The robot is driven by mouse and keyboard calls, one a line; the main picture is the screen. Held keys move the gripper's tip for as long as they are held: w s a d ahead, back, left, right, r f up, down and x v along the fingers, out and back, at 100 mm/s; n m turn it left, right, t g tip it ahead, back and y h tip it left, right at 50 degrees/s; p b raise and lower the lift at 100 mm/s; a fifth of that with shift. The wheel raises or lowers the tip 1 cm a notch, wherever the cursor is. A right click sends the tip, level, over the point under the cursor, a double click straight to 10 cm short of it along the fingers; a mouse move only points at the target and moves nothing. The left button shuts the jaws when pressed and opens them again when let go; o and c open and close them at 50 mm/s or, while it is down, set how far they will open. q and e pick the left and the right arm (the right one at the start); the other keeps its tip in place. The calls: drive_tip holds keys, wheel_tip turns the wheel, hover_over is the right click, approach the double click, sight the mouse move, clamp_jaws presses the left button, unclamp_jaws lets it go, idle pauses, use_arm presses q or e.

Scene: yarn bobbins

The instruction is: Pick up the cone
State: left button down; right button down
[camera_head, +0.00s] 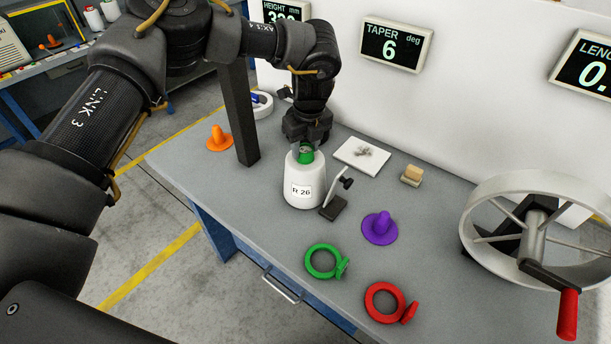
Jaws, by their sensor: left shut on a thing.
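The white cone (301,172) stands upright at the middle of the grey table, with a label reading "R 26" and a green top (305,156). My left gripper (306,143) comes down from above and is shut on the cone at its green top. The fingertips are small and partly hidden, so the exact grip is hard to see. The cone's base looks to be at the table surface; I cannot tell if there is a gap under it. My right gripper is not in view.
A small black stand (334,207) is close to the cone's right. Purple (380,228) and orange (218,139) cone-shaped pieces, a green ring (322,261), a red ring (384,301) and a large handwheel (540,215) are on the table. A dark post (239,115) rises at left.

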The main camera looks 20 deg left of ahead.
use_arm(q)
drive_tip(key=shift+w+r, duration=0.1)
drive_tip(key=shift+r, duration=0.1)
drive_tip(key=shift+r, duration=0.35)
wheel_tip(320, 180, up, 9)
drive_tip(key=b, duration=0.2)
drive_tip(key=shift+b, duration=0.4)
drive_tip(key=shift+d, duration=0.1)
